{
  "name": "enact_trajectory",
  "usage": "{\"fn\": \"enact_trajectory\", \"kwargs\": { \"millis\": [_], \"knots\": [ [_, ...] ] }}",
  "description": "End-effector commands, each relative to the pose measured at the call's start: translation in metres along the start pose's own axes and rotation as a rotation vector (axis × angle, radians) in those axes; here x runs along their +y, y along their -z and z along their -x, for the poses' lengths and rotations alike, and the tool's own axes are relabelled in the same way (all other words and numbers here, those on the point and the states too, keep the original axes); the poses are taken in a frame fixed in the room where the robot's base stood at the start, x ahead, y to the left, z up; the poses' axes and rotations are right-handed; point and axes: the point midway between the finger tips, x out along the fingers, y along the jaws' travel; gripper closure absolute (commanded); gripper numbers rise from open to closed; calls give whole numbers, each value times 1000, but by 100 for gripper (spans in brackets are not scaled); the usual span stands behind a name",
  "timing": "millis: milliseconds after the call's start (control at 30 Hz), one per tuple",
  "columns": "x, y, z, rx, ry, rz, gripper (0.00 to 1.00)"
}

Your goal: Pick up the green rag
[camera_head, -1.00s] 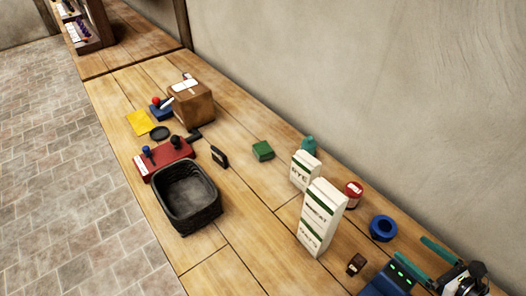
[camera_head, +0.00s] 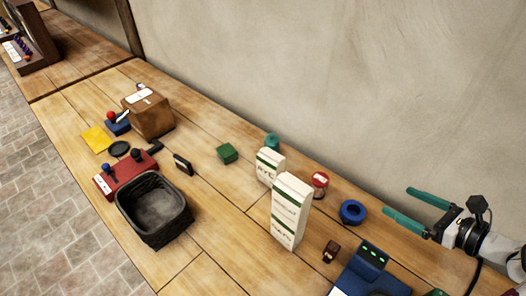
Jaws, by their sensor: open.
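A small green folded-looking block, which seems to be the green rag (camera_head: 228,153), lies on the wooden bench left of the white cartons. It is too small in the picture to be sure it is cloth. My gripper (camera_head: 397,201) is at the right, with two teal fingers spread apart and nothing between them. It is above the bench near the wall side, well to the right of the green block. The cartons and a blue ring stand between them.
A tall white carton (camera_head: 290,212), a shorter carton (camera_head: 268,166), a teal object (camera_head: 271,141), a red-topped can (camera_head: 319,184) and a blue ring (camera_head: 352,212) stand nearby. A dark basket (camera_head: 153,209) is left. Bench around the green block is fairly clear.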

Motion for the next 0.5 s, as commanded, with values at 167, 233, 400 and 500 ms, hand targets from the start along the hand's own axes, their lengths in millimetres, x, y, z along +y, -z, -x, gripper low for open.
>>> {"fn": "enact_trajectory", "kwargs": {
  "millis": [167,233,400,500],
  "knots": [
    [0,-104,43,1,4,14,0],
    [0,-151,63,3,5,15,0],
    [20,-148,-15,197,-104,429,0],
    [33,-145,-62,302,-166,753,0]
  ]
}}
